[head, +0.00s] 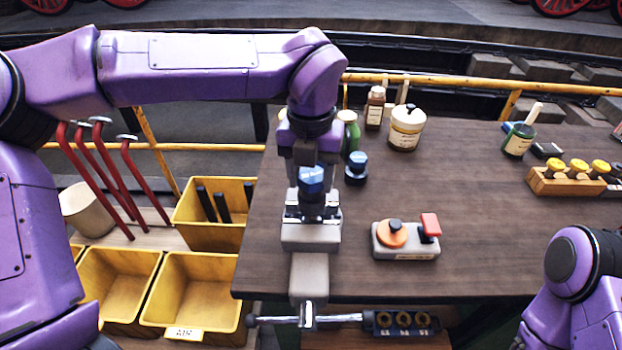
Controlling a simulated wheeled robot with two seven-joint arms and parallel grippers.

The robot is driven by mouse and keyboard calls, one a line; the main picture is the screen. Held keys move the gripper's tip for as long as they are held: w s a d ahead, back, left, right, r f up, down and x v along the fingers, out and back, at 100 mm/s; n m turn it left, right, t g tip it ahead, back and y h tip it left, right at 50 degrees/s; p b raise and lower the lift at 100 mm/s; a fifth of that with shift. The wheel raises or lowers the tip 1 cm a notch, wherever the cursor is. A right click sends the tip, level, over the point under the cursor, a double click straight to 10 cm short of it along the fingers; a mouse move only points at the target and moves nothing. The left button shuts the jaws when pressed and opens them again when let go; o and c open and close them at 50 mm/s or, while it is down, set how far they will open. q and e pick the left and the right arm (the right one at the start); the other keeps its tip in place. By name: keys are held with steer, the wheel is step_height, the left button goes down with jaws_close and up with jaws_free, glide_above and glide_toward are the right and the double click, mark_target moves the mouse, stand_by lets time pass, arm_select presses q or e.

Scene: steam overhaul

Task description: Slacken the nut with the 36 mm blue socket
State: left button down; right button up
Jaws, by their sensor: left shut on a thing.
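My left gripper (304,160) points down over the vise and is shut on a blue-topped socket (312,180). The size marking on the socket is too small to read. The socket is upright, directly above or on the middle of the vise (310,238). The nut is hidden beneath the socket and gripper, so I cannot tell whether the socket sits around it. A second dark socket with a blue top (356,165) stands on the bench just right of the gripper. My right arm shows at the lower right; its gripper is outside the picture.
On the wooden bench (470,215) stand a block with an orange disc and red button (405,240), a cream pot (406,128), a green bottle (520,138) and a rack with yellow knobs (570,178). Yellow bins (190,290) are left. The bench's centre right is clear.

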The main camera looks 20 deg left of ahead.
arm_select(q)
steer(key=shift+n, duration=0.3)
steer(key=shift+f+n+b, duration=0.15)
steer(key=shift+n+b, duration=0.8)
steer(key=shift+n, duration=0.05)
steer(key=shift+n+b, duration=0.6)
steer(key=shift+n, duration=0.4)
